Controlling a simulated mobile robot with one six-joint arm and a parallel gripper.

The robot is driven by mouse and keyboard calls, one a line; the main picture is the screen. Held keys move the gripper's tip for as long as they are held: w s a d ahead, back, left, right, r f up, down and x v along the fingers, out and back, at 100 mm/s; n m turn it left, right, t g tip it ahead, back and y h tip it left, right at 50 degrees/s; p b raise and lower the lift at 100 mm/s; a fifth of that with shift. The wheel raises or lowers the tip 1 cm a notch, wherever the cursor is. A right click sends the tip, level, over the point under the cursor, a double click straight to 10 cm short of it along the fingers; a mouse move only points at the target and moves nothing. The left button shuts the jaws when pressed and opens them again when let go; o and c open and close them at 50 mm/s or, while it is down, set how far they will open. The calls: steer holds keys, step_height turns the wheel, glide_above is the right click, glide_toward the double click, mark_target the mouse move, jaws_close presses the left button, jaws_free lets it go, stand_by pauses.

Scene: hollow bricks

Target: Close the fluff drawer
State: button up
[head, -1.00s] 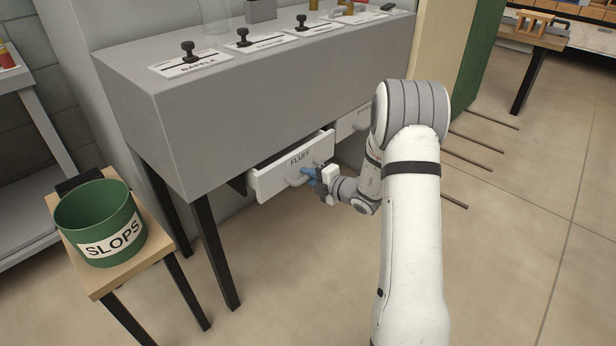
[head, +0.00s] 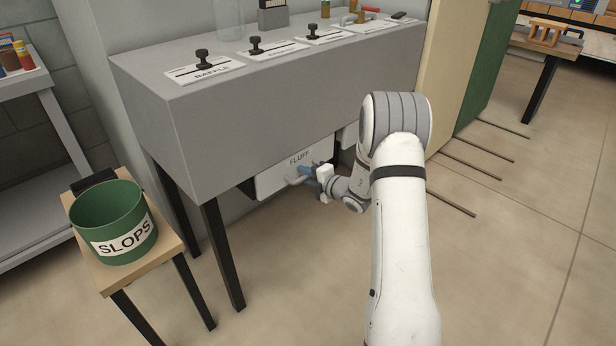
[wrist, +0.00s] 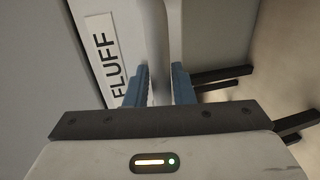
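The fluff drawer (head: 283,179) has a white front labelled FLUFF and sits under the grey cabinet. My gripper (head: 308,173) is at the right part of this handle. In the wrist view, my gripper's blue fingers (wrist: 160,85) are close together on both sides of the handle (wrist: 156,45), which fills the space between them. The FLUFF label on the drawer front (wrist: 113,60) shows left of the fingers.
Black knobs and label plates line the grey cabinet top (head: 275,62). A green SLOPS bucket (head: 112,215) stands on a small wooden table (head: 165,250) at left. Another drawer (head: 348,136) is partly hidden behind my arm. The floor at right is mostly clear.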

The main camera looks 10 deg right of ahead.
steer(key=shift+o, duration=1.2)
steer(key=shift+d, duration=0.1)
steer(key=shift+s+d, duration=0.1)
steer(key=p+v, duration=0.2)
steer(key=v, duration=0.5)
steer(key=shift+s+p, duration=0.3)
steer(key=shift+p, duration=0.1)
steer(key=shift+d+r, duration=0.1)
steer(key=shift+d, duration=0.05)
